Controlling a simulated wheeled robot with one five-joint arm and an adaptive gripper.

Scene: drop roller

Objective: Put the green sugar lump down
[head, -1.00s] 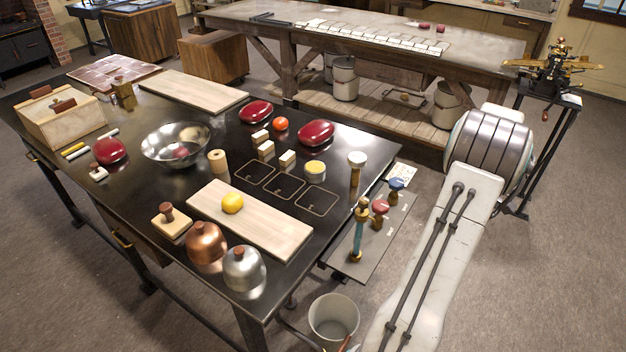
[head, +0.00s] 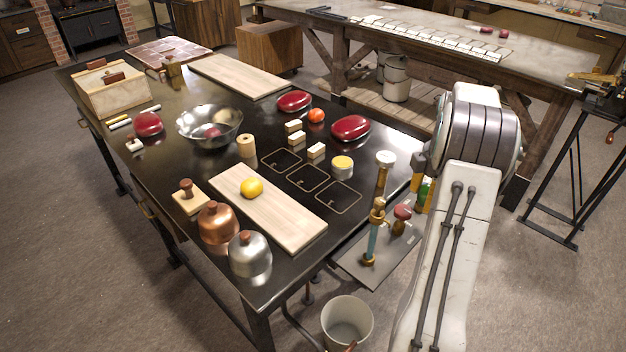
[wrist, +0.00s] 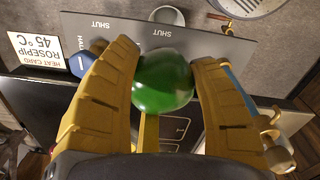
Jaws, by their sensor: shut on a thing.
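The green sugar lump (wrist: 162,84) is a glossy, rounded green piece, held between the two yellow fingers of my gripper (wrist: 164,66). In the wrist view both fingers press on its sides, and a grey plate marked SHUT lies beyond it. In the head view a small part of the green lump (head: 424,189) shows between the fingers, at the right edge of the black table (head: 290,225), near the valve panel. My arm hides the rest of it.
The valve panel (head: 362,270) carries upright valves with a red knob (head: 402,211) and a white knob (head: 386,157). Three outlined squares (head: 307,178) on the black table are empty, with a yellow-topped tin (head: 342,166) beside them. A pale board (head: 285,220) holds a yellow lump. A bucket (head: 346,320) stands below.

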